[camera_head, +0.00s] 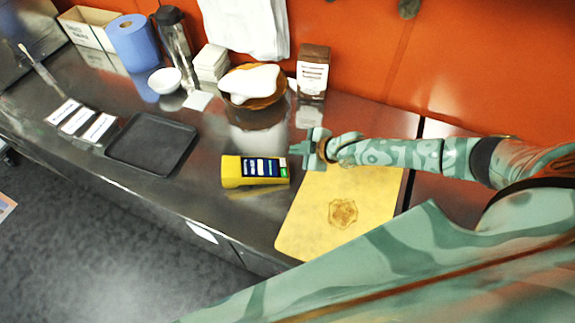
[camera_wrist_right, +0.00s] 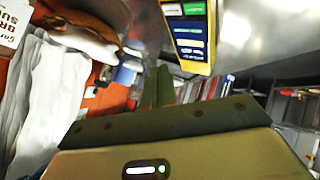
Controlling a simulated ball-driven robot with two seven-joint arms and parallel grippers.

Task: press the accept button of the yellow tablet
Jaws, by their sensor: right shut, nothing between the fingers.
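The yellow tablet (camera_head: 231,173) lies on the steel counter, left of the yellow board, its dark screen facing up. In the right wrist view the tablet (camera_wrist_right: 209,40) shows at the top, with a green button (camera_wrist_right: 194,8) beside a white one near the frame's upper edge. The button lettering is too small to read surely. My right gripper (camera_head: 292,150) is shut and empty, just above and beside the tablet's right end, apparently apart from it. Its closed fingers (camera_wrist_right: 159,84) point toward the scene in the wrist view. My left gripper is not in view.
A yellow board (camera_head: 310,225) lies under my right arm. A black tray (camera_head: 150,158) is left of the tablet. A basket (camera_head: 262,103), a brown bag (camera_head: 312,75), a bowl (camera_head: 164,80) and a blue roll (camera_head: 133,43) stand along the back. Counter around the tablet is clear.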

